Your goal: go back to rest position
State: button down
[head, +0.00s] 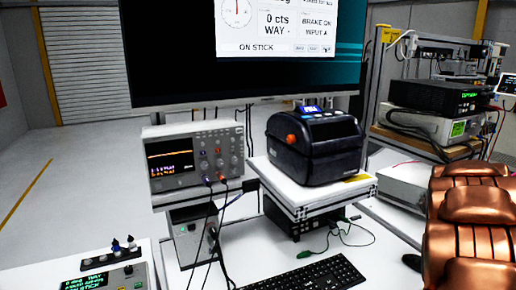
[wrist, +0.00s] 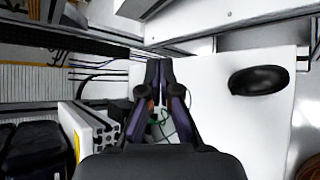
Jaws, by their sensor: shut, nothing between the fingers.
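My gripper (wrist: 159,66) shows in the wrist view with its two dark fingers meeting at the tips. It is shut and empty, above a white surface (wrist: 217,128). The gripper is not seen in the head view. The copper-coloured segments at the right edge of the head view look like part of my arm.
In the head view, a monitor (head: 240,75) stands above an oscilloscope (head: 195,158) and a black label printer (head: 314,146). A keyboard (head: 310,275) lies in front. Stacked instruments (head: 436,97) stand at right. A black mouse-like object (wrist: 258,80) lies right of the gripper in the wrist view.

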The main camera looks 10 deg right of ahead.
jog(key=s+a+r+m+g+h, duration=0.3)
jog(key=s+a+r+m, duration=0.1)
jog(key=s+a+m, duration=0.5)
jog(key=s+a+f+m+g+y, duration=0.3)
jog(key=s+a+f, duration=0.1)
jog(key=s+a, duration=0.6)
jog(key=s+a+f+m+g+y, duration=0.3)
jog(key=s+a+f, duration=0.1)
jog(key=s+a, duration=0.7)
jog(key=s+a+f+m+g+y, duration=0.2)
jog(key=s+a+f+m+y, duration=0.1)
jog(key=s+a, duration=0.7)
jog(key=a+f, duration=0.1)
jog(key=a, duration=0.2)
jog(key=shift+s+m+g, duration=0.2)
jog(key=shift+m+g, duration=0.1)
jog(key=shift+g, duration=0.1)
jog(key=shift+d, duration=0.1)
